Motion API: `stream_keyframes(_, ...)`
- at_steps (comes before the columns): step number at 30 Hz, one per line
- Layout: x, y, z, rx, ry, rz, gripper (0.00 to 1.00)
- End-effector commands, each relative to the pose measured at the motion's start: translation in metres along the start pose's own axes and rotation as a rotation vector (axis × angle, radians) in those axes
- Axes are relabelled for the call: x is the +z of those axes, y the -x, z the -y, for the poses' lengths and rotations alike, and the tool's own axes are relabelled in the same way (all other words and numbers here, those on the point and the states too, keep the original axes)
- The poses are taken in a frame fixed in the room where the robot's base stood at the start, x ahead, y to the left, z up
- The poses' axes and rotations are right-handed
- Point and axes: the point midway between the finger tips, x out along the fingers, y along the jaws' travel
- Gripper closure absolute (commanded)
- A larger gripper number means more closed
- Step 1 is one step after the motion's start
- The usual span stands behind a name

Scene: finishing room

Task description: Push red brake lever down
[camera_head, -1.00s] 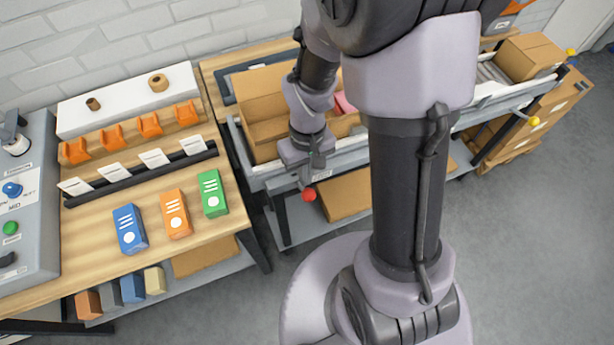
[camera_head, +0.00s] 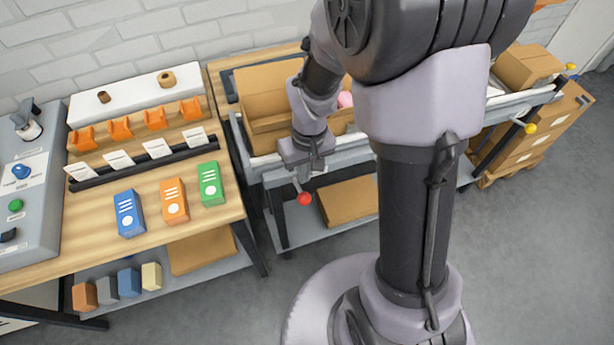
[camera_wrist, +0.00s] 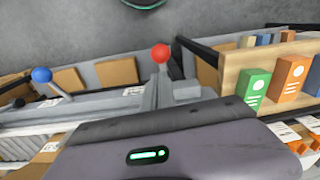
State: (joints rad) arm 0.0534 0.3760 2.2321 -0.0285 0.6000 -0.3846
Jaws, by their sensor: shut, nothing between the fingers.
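The red brake lever shows as a red ball knob (camera_head: 304,199) on a thin stem at the front edge of the conveyor bench, left of my arm's column. The knob also shows in the wrist view (camera_wrist: 161,54), just beyond the dark body of my gripper, its stem upright in that picture. My gripper (camera_head: 308,164) is shut with nothing in it. It is just above the knob in the head view, close to the stem. The fingertips are hard to make out, and I cannot tell whether they touch the lever.
A cardboard box (camera_head: 262,108) sits on the conveyor behind my wrist. A blue knob (camera_wrist: 41,75) stands further along the rail in the wrist view. A yellow knob (camera_head: 530,128) is at the right. A wooden table (camera_head: 90,238) with coloured blocks stands at left.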

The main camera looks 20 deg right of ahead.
Motion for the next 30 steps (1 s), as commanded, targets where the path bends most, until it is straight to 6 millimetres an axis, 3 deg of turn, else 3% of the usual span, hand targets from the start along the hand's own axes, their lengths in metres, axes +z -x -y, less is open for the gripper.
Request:
stream_keyframes(1,-0.001,0.019,0.001,0.0,0.0,-0.002,1.0)
stream_keyframes(6,0.008,0.059,0.001,0.001,-0.002,-0.003,1.0)
stream_keyframes(12,0.017,0.092,0.002,0.0,-0.001,-0.001,1.0)
stream_keyframes(17,0.019,0.102,0.002,0.0,-0.001,0.0,1.0)
stream_keyframes(30,0.02,0.102,0.002,0.0,-0.001,0.0,1.0)
